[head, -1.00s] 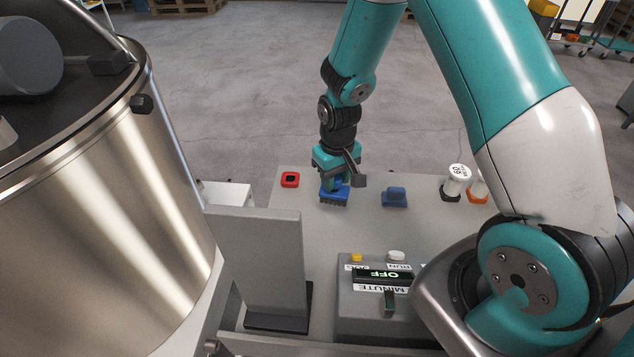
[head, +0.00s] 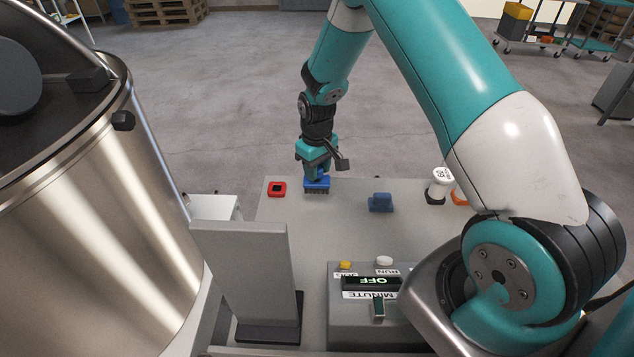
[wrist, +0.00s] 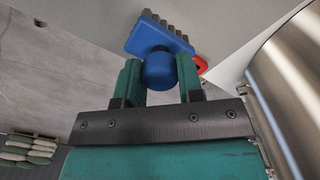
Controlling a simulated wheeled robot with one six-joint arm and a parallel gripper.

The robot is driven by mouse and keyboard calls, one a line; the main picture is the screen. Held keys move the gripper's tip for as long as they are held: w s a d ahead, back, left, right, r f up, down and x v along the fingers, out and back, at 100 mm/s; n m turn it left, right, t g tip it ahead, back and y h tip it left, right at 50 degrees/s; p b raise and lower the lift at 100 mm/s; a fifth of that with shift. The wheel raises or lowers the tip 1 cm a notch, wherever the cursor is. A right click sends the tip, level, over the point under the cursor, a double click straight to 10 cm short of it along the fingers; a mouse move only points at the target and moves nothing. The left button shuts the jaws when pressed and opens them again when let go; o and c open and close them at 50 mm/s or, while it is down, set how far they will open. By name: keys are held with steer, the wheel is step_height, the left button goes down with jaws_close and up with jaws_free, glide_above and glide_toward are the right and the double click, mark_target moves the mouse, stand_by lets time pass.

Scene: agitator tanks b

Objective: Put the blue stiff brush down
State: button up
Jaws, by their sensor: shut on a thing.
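The blue stiff brush (head: 317,186) has a flat blue block, a rounded blue grip and grey bristles. My gripper (head: 318,174) is shut on its grip from above, near the far edge of the grey table. In the wrist view the brush (wrist: 160,38) sits between the two green fingers of my gripper (wrist: 160,80), with its bristles facing away. The bristles point down at the tabletop; I cannot tell whether they touch it. A second blue object (head: 381,202), a block with a raised grip, stands apart on the table to the right.
A red holder with a dark centre (head: 277,189) lies just left of the brush. White-topped containers (head: 439,185) stand at the right. A control box (head: 365,310) and upright grey panel (head: 245,280) are nearer. A steel tank (head: 100,220) fills the left. The table's middle (head: 330,225) is clear.

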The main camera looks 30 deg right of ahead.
mark_target(317, 186)
steer(key=shift+f+p, duration=0.5)
steer(key=shift+f, duration=2.65)
steer(key=shift+f, duration=0.15)
steer(key=o, duration=1)
steer(key=shift+o, duration=0.2)
